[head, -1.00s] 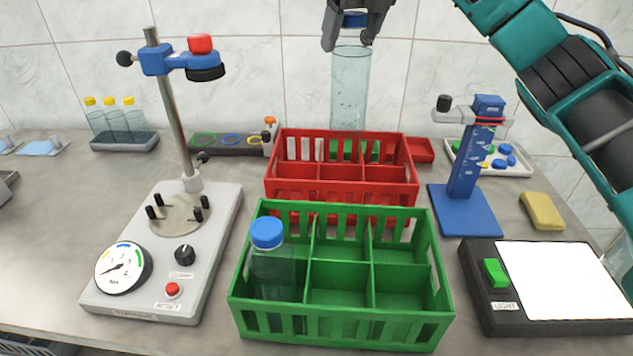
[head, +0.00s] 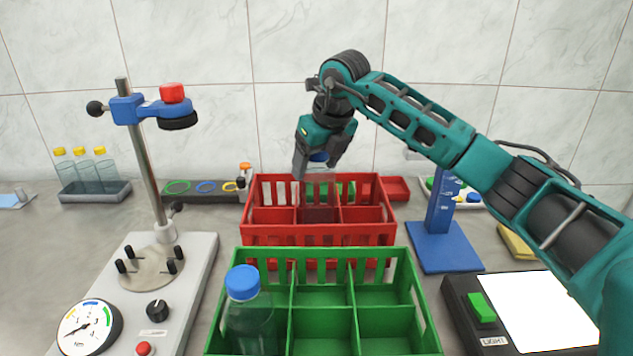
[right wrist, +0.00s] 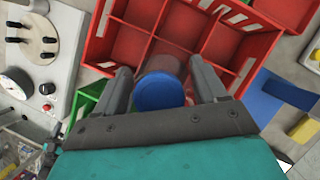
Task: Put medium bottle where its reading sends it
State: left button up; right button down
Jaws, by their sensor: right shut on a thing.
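My right gripper (head: 319,163) is shut on a clear bottle with a blue cap (head: 318,156). In the right wrist view the blue cap (right wrist: 159,92) lies between both fingers, over the red crate (right wrist: 145,47). Another clear bottle with a blue cap (head: 242,282) stands in the front left compartment of the green crate (head: 425,300). The gauge dial (head: 88,329) has its needle pointing lower left. My left gripper is not in view.
The capping stand (head: 140,165) rises at left, with a red button (head: 144,348) on its base. A blue stand (head: 440,220) and a light panel (head: 540,310) are at right. Several yellow-capped bottles (head: 88,172) stand at the back left. The green crate's other compartments look empty.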

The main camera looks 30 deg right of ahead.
aim_at(317, 182)
jog(key=shift+f, duration=2.1)
jog(key=shift+c, duration=0.3)
grip_release()
jog(key=shift+f, duration=0.15)
jog(key=shift+r, duration=0.3)
jog(key=v, duration=1.1)
jog(key=shift+s+r, duration=0.25)
jog(key=shift+r, duration=0.1)
